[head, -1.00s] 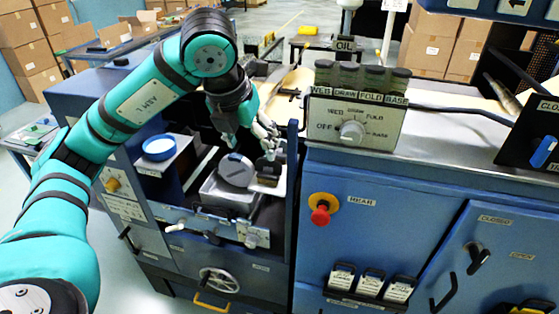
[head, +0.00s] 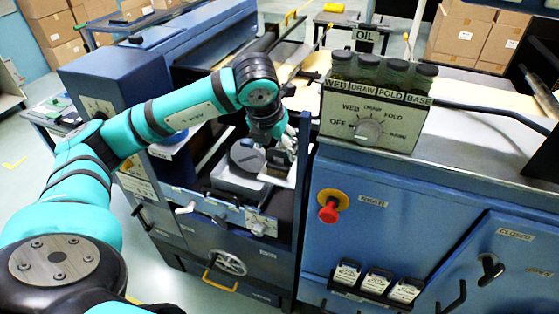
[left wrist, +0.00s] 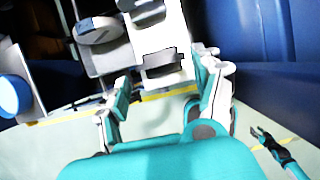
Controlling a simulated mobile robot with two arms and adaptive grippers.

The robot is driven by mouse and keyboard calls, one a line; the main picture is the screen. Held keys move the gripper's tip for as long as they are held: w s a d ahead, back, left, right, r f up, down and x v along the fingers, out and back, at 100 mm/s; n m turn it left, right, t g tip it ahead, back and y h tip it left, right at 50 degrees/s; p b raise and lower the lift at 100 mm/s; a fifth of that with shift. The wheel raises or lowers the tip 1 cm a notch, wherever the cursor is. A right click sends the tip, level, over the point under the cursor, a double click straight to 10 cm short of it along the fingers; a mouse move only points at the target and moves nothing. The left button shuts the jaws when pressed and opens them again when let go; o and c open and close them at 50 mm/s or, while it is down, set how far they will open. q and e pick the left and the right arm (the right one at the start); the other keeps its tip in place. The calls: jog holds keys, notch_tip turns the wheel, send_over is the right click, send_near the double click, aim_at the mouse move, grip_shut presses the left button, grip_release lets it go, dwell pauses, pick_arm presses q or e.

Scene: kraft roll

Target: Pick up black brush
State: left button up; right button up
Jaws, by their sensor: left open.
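The black brush (head: 279,157) appears as a small dark block on a pale tray inside the machine's open bay in the head view. A dark piece that looks like it shows at the top of the left wrist view (left wrist: 148,13). My left gripper (head: 283,143) is just above and beside it in the head view, partly covering it. Contact with the brush cannot be told. What looks like my right gripper (left wrist: 270,142) shows small at the lower right there.
A round grey lid on a metal box (head: 246,156) stands left of the brush. A blue wall (head: 302,170) bounds the bay on the right. A control box (head: 372,115) with jars and a red knob (head: 328,212) are further right. A blue dish (left wrist: 14,95) is at left.

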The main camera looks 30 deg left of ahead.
aim_at(278, 153)
pick_arm(q)
jog(key=shift+f, duration=0.25)
jog(key=p+x, duration=0.1)
jog(key=x, duration=0.3)
jog(key=shift+w+a+f, duration=0.1)
jog(key=shift+w+f, duration=0.15)
jog(key=shift+f, duration=0.1)
jog(key=shift+w+f, duration=0.15)
jog(key=shift+f, duration=0.2)
pick_arm(e)
jog(key=shift+s+a+r, duration=0.1)
jog(key=shift+s+r, duration=0.2)
jog(key=shift+r, duration=0.4)
pick_arm(q)
jog(key=shift+c, duration=0.2)
jog(key=c, duration=0.9)
pick_arm(e)
jog(key=shift+w, duration=0.25)
